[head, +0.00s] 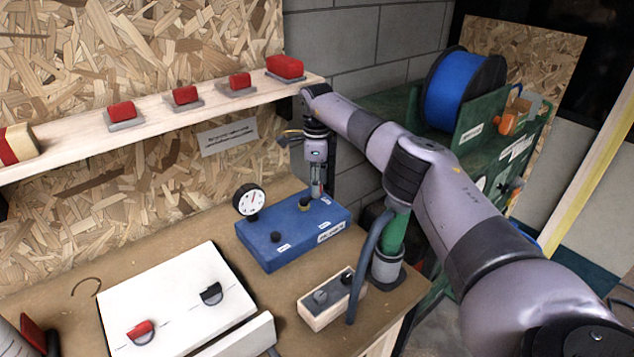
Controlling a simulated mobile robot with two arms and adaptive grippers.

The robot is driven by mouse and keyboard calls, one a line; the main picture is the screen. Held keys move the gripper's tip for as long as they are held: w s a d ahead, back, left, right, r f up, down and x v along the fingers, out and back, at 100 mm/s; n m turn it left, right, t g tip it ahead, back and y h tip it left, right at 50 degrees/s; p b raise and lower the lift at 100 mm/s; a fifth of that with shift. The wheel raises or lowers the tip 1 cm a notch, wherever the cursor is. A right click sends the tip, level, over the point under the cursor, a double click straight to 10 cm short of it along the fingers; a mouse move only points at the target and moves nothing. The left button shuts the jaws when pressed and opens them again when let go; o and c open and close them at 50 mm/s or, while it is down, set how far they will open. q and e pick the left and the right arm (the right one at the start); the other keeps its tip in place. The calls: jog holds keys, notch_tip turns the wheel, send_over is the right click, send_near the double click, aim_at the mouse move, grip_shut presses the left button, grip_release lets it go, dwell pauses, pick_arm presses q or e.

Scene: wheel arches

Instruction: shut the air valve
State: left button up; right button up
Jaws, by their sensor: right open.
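A blue box (290,236) stands on the bench with a round white gauge (250,200) at its left back corner. A small brass-coloured knob (304,204) and a black knob (277,237) sit on its top. I cannot tell for sure which is the air valve; the labels are too small to read. My right gripper (317,192) points down over the back of the blue box, close to the brass-coloured knob. Its jaws are open and look empty; I cannot tell if they touch the knob. My left gripper is not in view.
A white board (178,290) with a red and a black handle lies at the front left. A small wooden switch block (325,312) and a green cylinder (394,232) with a grey hose stand to the right. A shelf (190,118) with red blocks runs above the bench.

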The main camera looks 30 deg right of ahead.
notch_tip(320, 180, up, 7)
jog(key=shift+r, duration=0.15)
dwell(0.7)
